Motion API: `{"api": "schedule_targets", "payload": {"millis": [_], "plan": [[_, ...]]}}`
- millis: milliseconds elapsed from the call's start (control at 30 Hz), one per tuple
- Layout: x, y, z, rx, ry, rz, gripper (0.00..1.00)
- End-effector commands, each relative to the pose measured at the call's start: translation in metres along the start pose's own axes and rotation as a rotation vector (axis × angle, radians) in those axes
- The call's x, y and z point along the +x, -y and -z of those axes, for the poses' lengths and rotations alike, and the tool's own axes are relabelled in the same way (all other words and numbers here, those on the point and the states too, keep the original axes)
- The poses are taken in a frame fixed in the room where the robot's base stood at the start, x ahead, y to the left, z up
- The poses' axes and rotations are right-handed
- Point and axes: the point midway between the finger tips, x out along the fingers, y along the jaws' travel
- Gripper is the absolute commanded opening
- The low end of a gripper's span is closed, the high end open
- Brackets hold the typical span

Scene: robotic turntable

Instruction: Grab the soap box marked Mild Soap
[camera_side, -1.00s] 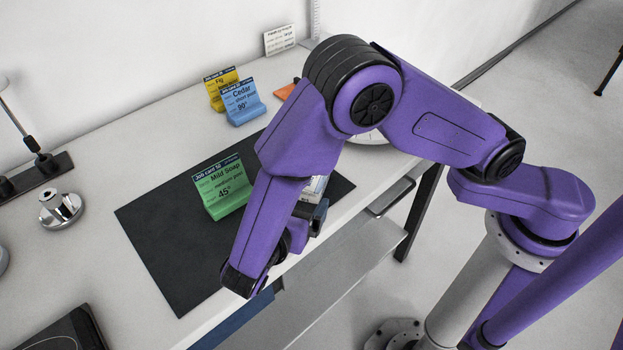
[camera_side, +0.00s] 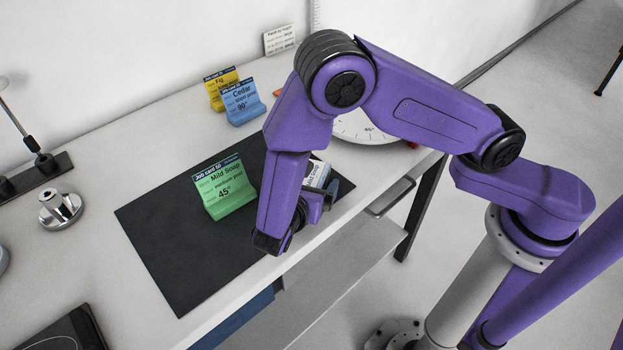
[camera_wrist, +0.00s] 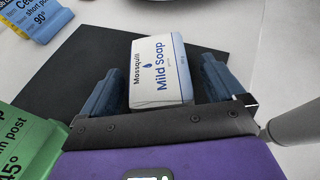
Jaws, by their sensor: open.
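The soap box (camera_wrist: 160,62) is white with blue edging and reads Mossquill Mild Soap. In the wrist view it lies between the two blue-grey fingers of my gripper (camera_wrist: 163,84), with gaps on both sides. My gripper is open. In the side view only a corner of the soap box (camera_side: 317,174) shows, beside the purple arm, and my gripper (camera_side: 326,189) is partly hidden there. A green card (camera_side: 225,188) marked Mild Soap, medium post, 45° stands on the dark mat (camera_side: 180,262).
A blue Cedar card (camera_side: 243,104) and a yellow Fig card (camera_side: 219,85) stand behind the mat. A white round dial (camera_side: 368,127) marked 45° sits at the right of the table. A metal knob (camera_side: 60,208) stands at left. The green card (camera_wrist: 22,145) is close to my gripper's left.

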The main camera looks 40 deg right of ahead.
Motion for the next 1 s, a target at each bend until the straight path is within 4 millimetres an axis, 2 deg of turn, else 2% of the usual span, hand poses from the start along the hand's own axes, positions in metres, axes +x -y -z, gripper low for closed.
{"api": "schedule_targets", "payload": {"millis": [67, 100, 267, 667, 833, 967, 1000], "plan": [[0.000, 0.000, 0.000, 0.000, 0.000, 0.000, 0.96], [0.000, 0.000, 0.000, 0.000, 0.000, 0.000, 0.89], [0.000, 0.000, 0.000, 0.000, 0.000, 0.000, 0.37], [-0.002, 0.000, -0.003, 0.000, 0.000, 0.000, 0.37], [-0.006, -0.001, -0.014, 0.002, 0.000, 0.000, 0.37], [-0.013, -0.001, -0.031, 0.004, -0.001, 0.000, 0.37], [-0.016, 0.005, -0.036, 0.001, 0.000, -0.001, 0.37]]}}
